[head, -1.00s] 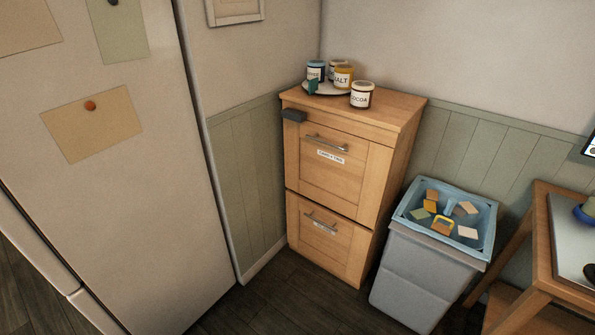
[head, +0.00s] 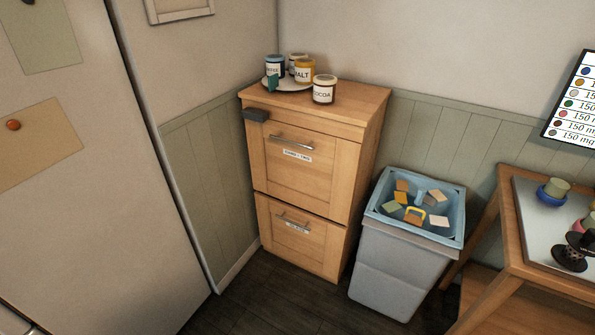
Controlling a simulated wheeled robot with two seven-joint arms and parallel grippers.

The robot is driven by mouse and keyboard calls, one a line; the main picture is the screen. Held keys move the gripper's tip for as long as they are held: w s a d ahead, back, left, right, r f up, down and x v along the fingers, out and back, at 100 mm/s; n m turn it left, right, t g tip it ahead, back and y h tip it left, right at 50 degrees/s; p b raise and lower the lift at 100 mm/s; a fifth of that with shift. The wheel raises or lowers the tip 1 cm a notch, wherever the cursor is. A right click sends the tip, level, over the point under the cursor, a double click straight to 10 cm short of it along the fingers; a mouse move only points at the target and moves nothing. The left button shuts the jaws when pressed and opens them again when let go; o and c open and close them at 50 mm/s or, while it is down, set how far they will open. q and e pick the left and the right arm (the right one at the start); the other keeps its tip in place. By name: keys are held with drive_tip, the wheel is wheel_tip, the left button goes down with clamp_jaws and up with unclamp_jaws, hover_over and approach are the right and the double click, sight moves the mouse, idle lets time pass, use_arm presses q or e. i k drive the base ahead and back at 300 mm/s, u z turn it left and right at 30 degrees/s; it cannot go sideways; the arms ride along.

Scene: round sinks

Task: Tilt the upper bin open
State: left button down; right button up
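A wooden cabinet (head: 350,134) stands against the wall in the middle of the head view. Its upper bin (head: 300,178) has a panelled front with a horizontal metal handle (head: 291,143) and a white label below it. The upper bin's front looks shut, flush with the cabinet. The lower bin (head: 296,245) has its own handle (head: 292,221) and label and also looks shut. A small dark box (head: 256,114) sits at the cabinet's top left front edge. Neither of my grippers is in view.
Several jars, including a cocoa jar (head: 324,89), stand on the cabinet top, some on a white plate. A grey bin (head: 398,268) with a blue tray (head: 452,239) of sponges stands to the right. A fridge (head: 90,230) is at left, a wooden table (head: 512,244) at right. Dark floor lies in front.

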sight(315, 172)
drive_tip(key=z, duration=0.6)
drive_tip(key=i, duration=0.75)
drive_tip(key=z, duration=0.45)
